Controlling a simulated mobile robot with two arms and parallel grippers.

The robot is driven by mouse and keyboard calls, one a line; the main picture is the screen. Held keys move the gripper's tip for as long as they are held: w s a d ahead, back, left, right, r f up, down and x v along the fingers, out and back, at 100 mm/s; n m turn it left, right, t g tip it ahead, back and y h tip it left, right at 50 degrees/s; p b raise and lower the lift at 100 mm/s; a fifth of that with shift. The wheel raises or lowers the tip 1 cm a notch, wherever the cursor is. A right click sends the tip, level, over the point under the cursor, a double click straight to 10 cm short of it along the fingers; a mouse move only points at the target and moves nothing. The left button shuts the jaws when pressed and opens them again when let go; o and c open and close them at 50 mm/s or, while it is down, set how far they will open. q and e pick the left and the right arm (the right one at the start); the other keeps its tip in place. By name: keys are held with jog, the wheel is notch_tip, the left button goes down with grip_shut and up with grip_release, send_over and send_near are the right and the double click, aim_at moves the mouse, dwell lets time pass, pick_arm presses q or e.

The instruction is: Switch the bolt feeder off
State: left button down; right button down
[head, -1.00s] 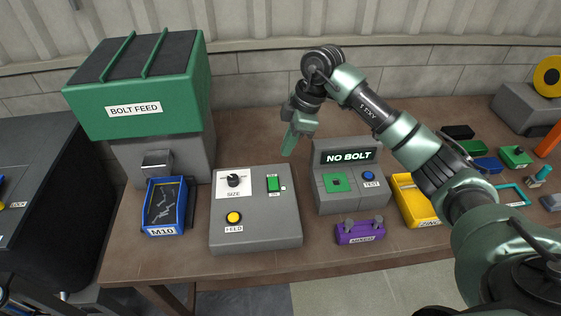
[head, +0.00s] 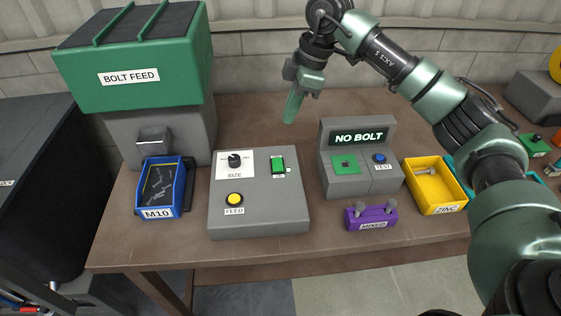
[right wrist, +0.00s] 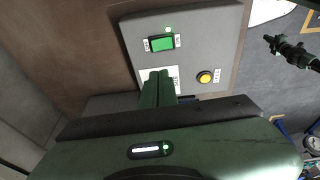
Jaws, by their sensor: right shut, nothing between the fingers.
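The bolt feeder is a green hopper (head: 130,77) labelled BOLT FEED, with a grey control box (head: 260,215) to its right on the bench. On the box are a green rocker switch (head: 278,164) with a small pale lamp beside it, a black SIZE knob (head: 235,160) and a yellow FEED button (head: 235,199). My right gripper (head: 290,121) is shut and empty, above and behind the switch in the head view, apart from it. The fingers partly cover the SIZE label.
A blue M10 bin (head: 162,192) with bolts stands left of the box. To the right are a grey tester (head: 345,183) reading NO BOLT, a purple MIXED holder (head: 372,217) and a yellow ZINC bin (head: 435,190). The bench behind the control box is clear.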

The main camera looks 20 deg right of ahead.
aim_at(276, 160)
pick_arm(q)
notch_tip(276, 160, down, 2)
jog(key=shift+f+b, duration=0.25)
jog(key=shift+b, duration=0.35)
pick_arm(e)
jog(key=shift+d+r, duration=0.15)
jog(key=shift+d, duration=0.1)
